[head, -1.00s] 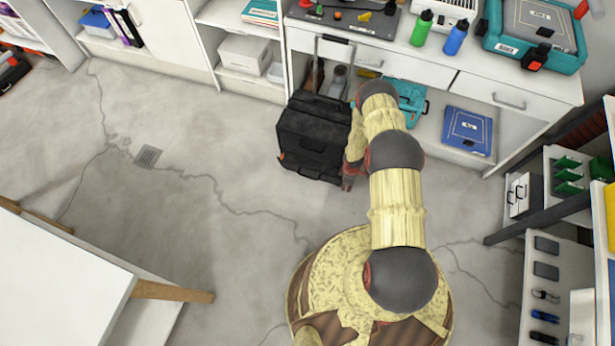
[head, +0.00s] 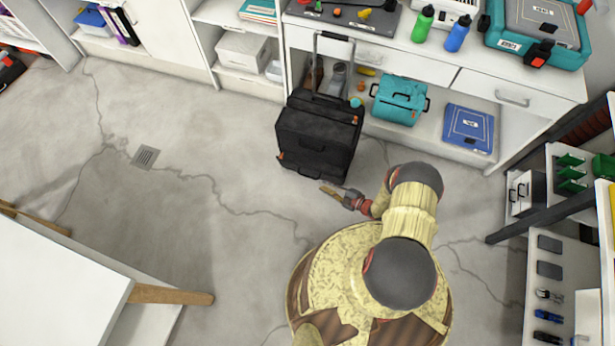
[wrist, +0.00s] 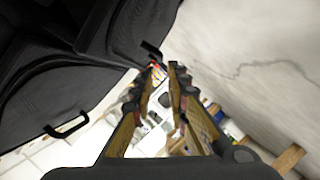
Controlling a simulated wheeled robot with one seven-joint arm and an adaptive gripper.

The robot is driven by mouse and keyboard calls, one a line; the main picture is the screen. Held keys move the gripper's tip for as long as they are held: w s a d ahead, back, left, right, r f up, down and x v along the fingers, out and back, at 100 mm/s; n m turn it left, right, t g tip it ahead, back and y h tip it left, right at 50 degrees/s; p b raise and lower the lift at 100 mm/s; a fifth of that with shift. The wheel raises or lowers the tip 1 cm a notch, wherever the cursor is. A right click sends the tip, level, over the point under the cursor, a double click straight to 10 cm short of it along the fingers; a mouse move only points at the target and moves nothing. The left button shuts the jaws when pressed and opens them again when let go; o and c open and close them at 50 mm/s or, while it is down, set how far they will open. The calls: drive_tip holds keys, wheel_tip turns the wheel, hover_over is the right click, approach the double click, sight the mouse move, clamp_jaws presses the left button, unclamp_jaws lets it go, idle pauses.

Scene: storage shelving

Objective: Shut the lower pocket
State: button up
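The black suitcase (head: 318,132) stands upright on the floor in front of the workbench, its pull handle raised. Its lower front pocket (head: 308,161) is low on the face towards me, with orange tabs at its sides; I cannot tell how far it is open. In the wrist view the suitcase's black fabric (wrist: 50,90) fills the left side, with a small black handle (wrist: 68,127). My gripper (head: 331,190) is just in front of the suitcase's lower right corner, near the floor. In the wrist view its fingers (wrist: 164,68) stand apart with nothing between them.
The workbench (head: 400,57) stands behind, with a teal bag (head: 399,101) and a blue case (head: 468,130) on its lower shelf. A white table (head: 60,275) is at lower left, and a dark-framed rack (head: 520,215) at right. The floor left of the suitcase is clear.

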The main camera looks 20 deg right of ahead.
sight(314, 165)
drive_tip(key=b+x, duration=0.3)
drive_tip(key=x, duration=0.9)
drive_tip(key=shift+s, duration=0.1)
clamp_jaws()
idle(0.5)
